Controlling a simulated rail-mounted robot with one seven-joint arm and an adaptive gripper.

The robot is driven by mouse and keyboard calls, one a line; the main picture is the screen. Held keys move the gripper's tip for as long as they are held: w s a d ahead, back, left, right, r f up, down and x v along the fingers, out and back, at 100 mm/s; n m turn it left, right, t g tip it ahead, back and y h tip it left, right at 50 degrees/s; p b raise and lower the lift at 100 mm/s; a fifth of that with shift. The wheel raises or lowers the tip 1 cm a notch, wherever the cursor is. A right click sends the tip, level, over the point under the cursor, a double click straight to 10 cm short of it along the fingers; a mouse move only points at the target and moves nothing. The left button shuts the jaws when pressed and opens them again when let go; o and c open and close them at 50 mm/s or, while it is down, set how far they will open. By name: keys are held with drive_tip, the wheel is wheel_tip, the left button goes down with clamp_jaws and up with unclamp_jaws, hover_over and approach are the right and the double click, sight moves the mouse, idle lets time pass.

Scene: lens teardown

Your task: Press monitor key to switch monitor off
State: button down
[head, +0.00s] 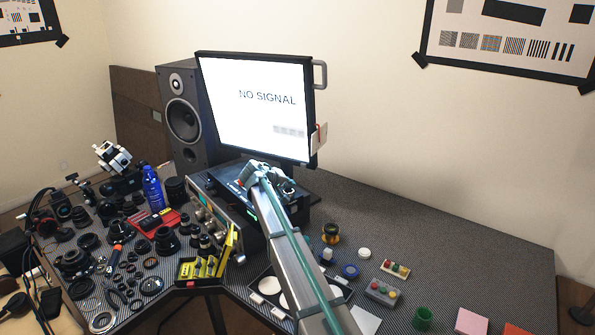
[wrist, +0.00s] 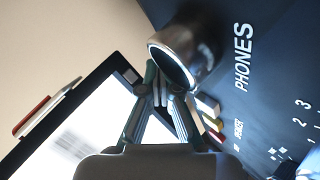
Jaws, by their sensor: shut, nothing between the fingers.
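The monitor (head: 250,105) is lit white and reads "NO SIGNAL" in the head view. Its bright screen (wrist: 85,125) and dark frame show tilted at the lower left of the wrist view. My gripper (head: 268,175) is just below and in front of the monitor's lower edge, over the dark equipment there.
A speaker (head: 185,115) stands left of the monitor. Lens parts and tools crowd the left of the table.

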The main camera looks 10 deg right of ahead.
sight(303, 165)
drive_tip(key=shift+a+f, duration=0.2)
drive_tip(key=shift+f, duration=0.15)
drive_tip(key=shift+w, duration=0.15)
drive_tip(key=shift+w+d+r, duration=0.1)
drive_tip(key=shift+w+d, duration=0.1)
drive_tip(key=shift+w, duration=0.15)
drive_tip(key=w+d+r+p, duration=0.1)
drive_tip(key=w+d, duration=0.3)
drive_tip(key=w, duration=0.2)
drive_tip(key=shift+w+d+r, duration=0.2)
drive_tip(key=shift+d, duration=0.2)
idle(1.2)
drive_tip(key=shift+w+d, duration=0.25)
drive_tip(key=shift+w, duration=0.05)
